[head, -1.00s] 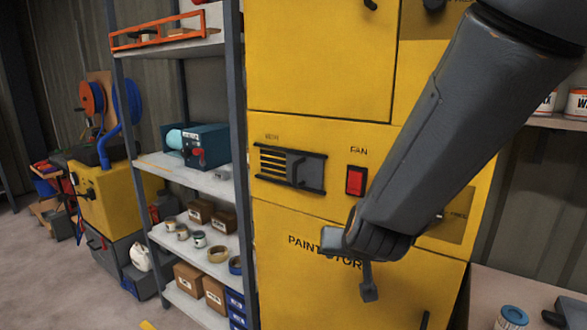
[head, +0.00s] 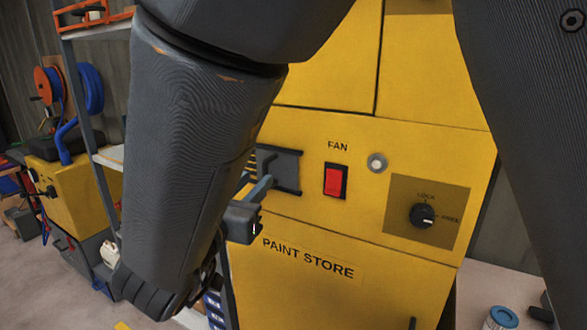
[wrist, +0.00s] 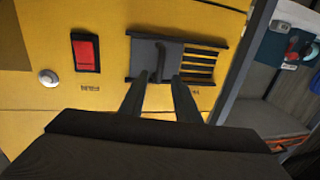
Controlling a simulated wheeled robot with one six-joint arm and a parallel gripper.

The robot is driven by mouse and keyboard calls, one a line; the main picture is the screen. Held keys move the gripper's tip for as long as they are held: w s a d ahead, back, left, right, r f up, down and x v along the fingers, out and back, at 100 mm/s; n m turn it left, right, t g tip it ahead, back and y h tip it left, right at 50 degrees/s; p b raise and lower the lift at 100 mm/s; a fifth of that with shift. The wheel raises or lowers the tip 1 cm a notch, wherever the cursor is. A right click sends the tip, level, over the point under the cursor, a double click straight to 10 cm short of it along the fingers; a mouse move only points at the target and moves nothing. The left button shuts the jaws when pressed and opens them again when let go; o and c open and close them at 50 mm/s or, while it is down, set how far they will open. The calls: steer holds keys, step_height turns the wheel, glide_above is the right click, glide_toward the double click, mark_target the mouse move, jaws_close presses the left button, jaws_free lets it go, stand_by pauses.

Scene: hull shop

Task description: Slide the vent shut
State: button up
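The vent sits in the yellow cabinet front, left of the fan switch in the head view. A dark upright handle (wrist: 159,60) stands out from the plate. My gripper (wrist: 156,84) is open, its two fingertips just short of the handle and to either side of it; contact is not visible. My gripper (head: 260,190) is partly hidden in the head view.
A red fan switch (head: 335,181), a round button (head: 377,163) and a lock knob (head: 423,215) are on the cabinet front right of the vent. A shelf unit stands left of the cabinet, partly behind my arm. A bench with a blue-lidded can (head: 503,318) is at lower right.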

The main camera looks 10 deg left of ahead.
mark_target(264, 173)
steer(key=shift+w+d+p, duration=0.2)
steer(key=shift+w, duration=0.85)
steer(key=shift+w+d+p, duration=0.2)
steer(key=shift+w+d, duration=0.05)
steer(key=shift+w, duration=0.75)
steer(key=shift+w+d+p, duration=0.2)
steer(key=shift+w, duration=0.85)
jaws_close()
